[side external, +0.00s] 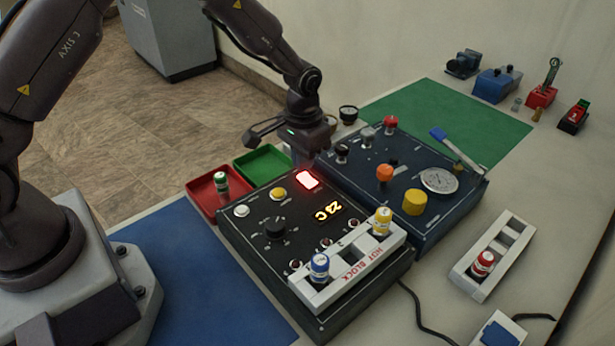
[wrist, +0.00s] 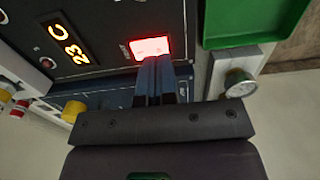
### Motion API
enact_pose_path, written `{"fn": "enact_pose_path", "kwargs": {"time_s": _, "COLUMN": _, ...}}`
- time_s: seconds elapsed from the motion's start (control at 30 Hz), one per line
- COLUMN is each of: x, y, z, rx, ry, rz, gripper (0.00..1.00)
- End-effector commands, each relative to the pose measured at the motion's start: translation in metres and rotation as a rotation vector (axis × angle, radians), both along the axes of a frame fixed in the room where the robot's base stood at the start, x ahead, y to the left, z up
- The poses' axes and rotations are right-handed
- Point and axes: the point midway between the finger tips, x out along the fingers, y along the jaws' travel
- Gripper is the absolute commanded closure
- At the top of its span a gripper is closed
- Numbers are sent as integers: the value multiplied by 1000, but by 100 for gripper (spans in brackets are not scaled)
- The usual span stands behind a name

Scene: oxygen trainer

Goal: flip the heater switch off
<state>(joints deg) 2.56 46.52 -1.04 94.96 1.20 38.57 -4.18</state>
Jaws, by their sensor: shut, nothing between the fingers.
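The heater switch (side external: 307,179) is a red lit rocker at the far edge of the black hot-block box (side external: 262,262). In the wrist view the lit switch (wrist: 150,47) glows just beyond my fingertips. My gripper (side external: 309,163) is shut and empty, pointing down close above the far side of the switch. In the wrist view my closed fingers (wrist: 155,62) reach the near edge of the switch; I cannot tell whether they touch it. The display (side external: 327,213) beside the switch glows orange and reads about 23 C in the wrist view.
A blue panel (side external: 458,208) with knobs and a gauge adjoins the box on the right. A green tray (side external: 262,164) and a red tray (side external: 202,197) holding a vial stand to the left. A white block (side external: 345,270) holds blue-capped and yellow-capped vials in front.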

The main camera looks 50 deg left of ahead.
Motion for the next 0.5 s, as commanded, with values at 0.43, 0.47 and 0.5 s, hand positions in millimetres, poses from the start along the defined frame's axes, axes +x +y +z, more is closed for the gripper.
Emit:
{"fn": "enact_pose_path", "kwargs": {"time_s": 0.43, "x": 0, "y": 0, "z": -7, "rx": 0, "ry": -1, "rz": 0, "gripper": 100}}
{"fn": "enact_pose_path", "kwargs": {"time_s": 0.47, "x": 0, "y": 0, "z": -7, "rx": 0, "ry": -1, "rz": 0, "gripper": 100}}
{"fn": "enact_pose_path", "kwargs": {"time_s": 0.5, "x": 0, "y": 0, "z": -8, "rx": 0, "ry": -1, "rz": 0, "gripper": 100}}
